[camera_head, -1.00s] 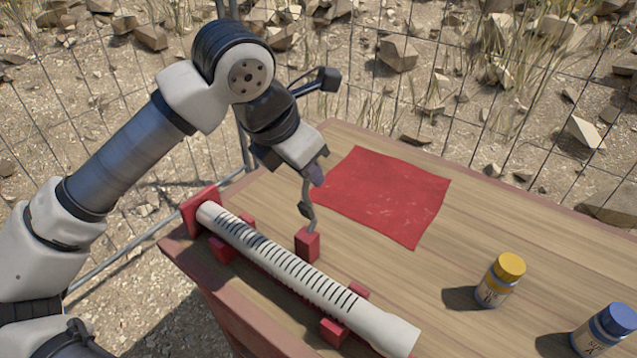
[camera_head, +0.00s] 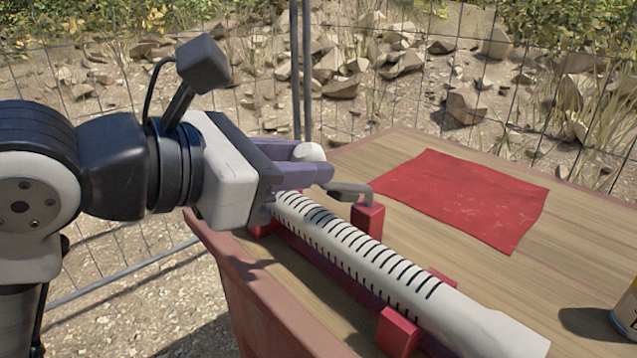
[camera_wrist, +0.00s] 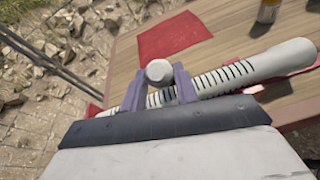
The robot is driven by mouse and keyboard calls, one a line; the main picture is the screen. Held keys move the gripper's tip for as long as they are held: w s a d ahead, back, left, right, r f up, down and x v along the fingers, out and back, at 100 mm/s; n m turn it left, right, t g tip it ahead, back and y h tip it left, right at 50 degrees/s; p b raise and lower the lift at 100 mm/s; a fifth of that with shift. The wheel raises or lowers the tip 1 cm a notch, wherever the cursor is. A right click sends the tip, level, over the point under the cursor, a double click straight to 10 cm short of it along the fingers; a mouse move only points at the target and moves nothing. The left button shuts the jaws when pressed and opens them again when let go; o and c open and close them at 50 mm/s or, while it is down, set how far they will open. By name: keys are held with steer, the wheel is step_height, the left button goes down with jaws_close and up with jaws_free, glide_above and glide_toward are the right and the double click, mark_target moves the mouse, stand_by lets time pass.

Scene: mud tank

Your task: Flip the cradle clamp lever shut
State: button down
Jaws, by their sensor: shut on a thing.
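The clamp lever (camera_head: 350,190) is a grey bar in the head view. It runs from the top of a red block (camera_head: 367,222) leftward to my gripper (camera_head: 322,175), lying about level beside and above the ribbed white tube (camera_head: 365,258). My gripper's purple fingers are shut on the lever's free end, which they partly hide. A pale round knob (camera_wrist: 158,70) shows between the fingers in the wrist view. The tube rests in the red cradle (camera_head: 398,332); its left end is hidden behind my gripper. I cannot tell if the lever touches the tube.
A red cloth (camera_head: 465,198) lies flat on the wooden table (camera_head: 560,275) behind the cradle. A yellow-labelled bottle (camera_head: 627,318) stands at the right edge, cut off. It shows at the top of the wrist view (camera_wrist: 268,11). A wire fence stands behind the table.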

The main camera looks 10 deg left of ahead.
steer(key=s+a+f+t+h+b, duration=0.1)
steer(key=s+f+t+h+b, duration=0.1)
steer(key=f+b, duration=0.5)
steer(key=shift+s+a+t+b, duration=0.45)
steer(key=shift+s+b, duration=0.2)
steer(key=shift+b, duration=0.25)
steer(key=c, duration=1.1)
jaws_free()
steer(key=shift+a+r, duration=0.1)
steer(key=shift+s, duration=0.1)
